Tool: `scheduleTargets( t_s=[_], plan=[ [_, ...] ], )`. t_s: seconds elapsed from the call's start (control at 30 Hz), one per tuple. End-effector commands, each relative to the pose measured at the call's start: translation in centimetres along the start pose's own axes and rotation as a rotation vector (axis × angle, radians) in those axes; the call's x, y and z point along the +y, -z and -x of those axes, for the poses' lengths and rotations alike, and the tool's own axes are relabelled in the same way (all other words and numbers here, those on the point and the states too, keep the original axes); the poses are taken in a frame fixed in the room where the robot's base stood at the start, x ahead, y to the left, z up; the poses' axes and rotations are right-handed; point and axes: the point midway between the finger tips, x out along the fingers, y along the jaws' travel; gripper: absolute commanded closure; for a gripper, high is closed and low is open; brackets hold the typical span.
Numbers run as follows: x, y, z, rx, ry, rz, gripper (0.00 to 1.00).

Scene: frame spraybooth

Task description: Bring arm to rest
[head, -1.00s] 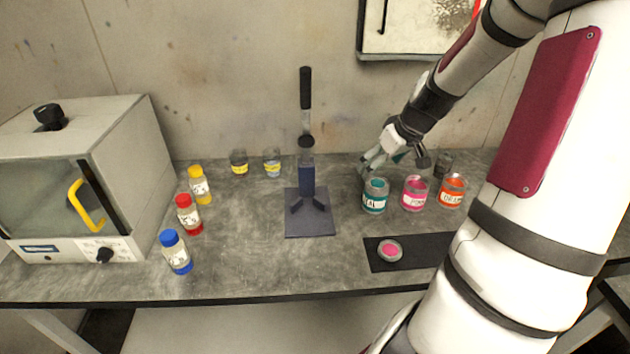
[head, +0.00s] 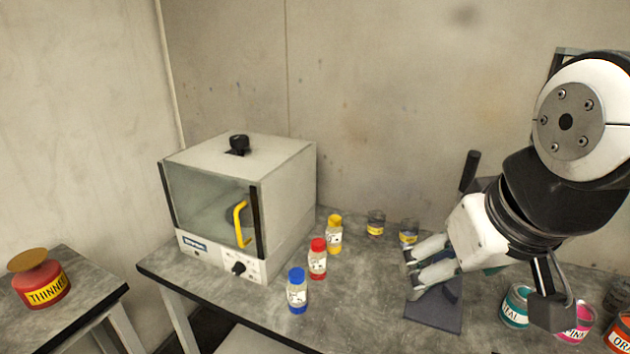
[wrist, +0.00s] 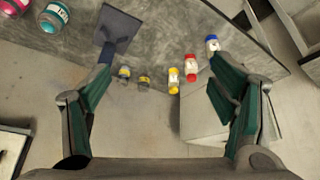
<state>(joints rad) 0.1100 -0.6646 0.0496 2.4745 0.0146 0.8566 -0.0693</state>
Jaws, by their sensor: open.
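My gripper (head: 410,270) is above the bench in the head view, in front of the dark press stand (head: 436,312), and hides most of it. In the wrist view my gripper (wrist: 150,85) has its two fingers spread wide with nothing between them. The arm is raised and bent at the right of the head view. The stand also shows beside the left finger in the wrist view (wrist: 118,27).
An oven (head: 215,205) stands at the bench's left end. Blue-, red- and yellow-capped bottles (head: 317,262) and small jars (head: 376,225) stand right of it. Paint pots (head: 515,308) stand at the right. A thinner can (head: 42,285) is on a separate left table.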

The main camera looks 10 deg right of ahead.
Motion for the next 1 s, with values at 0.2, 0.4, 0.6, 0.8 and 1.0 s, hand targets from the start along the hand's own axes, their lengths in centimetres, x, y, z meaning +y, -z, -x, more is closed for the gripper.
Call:
scheduleTargets(
  t_s=[0.2, 0.4, 0.6, 0.8, 1.0],
  plan=[
    [-1.1, -1.7, 1.3, 0.019, 0.047, -0.010, 0.22],
    [-1.2, -1.8, 1.4, 0.019, 0.049, -0.012, 0.22],
    [-1.2, -1.8, 1.4, 0.019, 0.049, -0.012, 0.22],
    [-1.2, -1.8, 1.4, 0.019, 0.049, -0.012, 0.22],
    [-1.2, -1.8, 1.4, 0.019, 0.049, -0.012, 0.22]
  ],
)
